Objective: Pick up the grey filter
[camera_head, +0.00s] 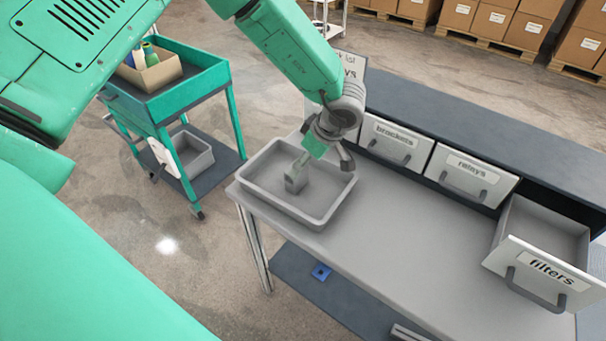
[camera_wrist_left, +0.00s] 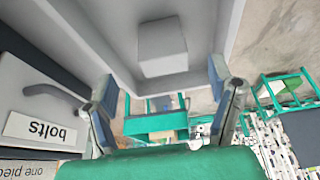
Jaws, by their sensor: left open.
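The grey filter is a plain light-grey block. In the left wrist view the filter (camera_wrist_left: 162,46) sits inside a grey tray (camera_wrist_left: 222,30), beyond my fingertips and roughly centred between them. In the head view the filter (camera_head: 317,186) is partly hidden by my left gripper (camera_head: 322,168), which reaches down over the tray (camera_head: 268,205) at the left end of the workbench. In the left wrist view my left gripper (camera_wrist_left: 163,86) has its two fingers spread wide with nothing between them. My right gripper is not in view.
Drawers labelled brackets (camera_head: 392,142) and relays (camera_head: 468,175) line the bench back; the filters drawer (camera_head: 545,272) stands open at right. A bolts drawer (camera_wrist_left: 40,105) shows in the wrist view. A green cart (camera_head: 190,88) stands left. The bench middle (camera_head: 410,235) is clear.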

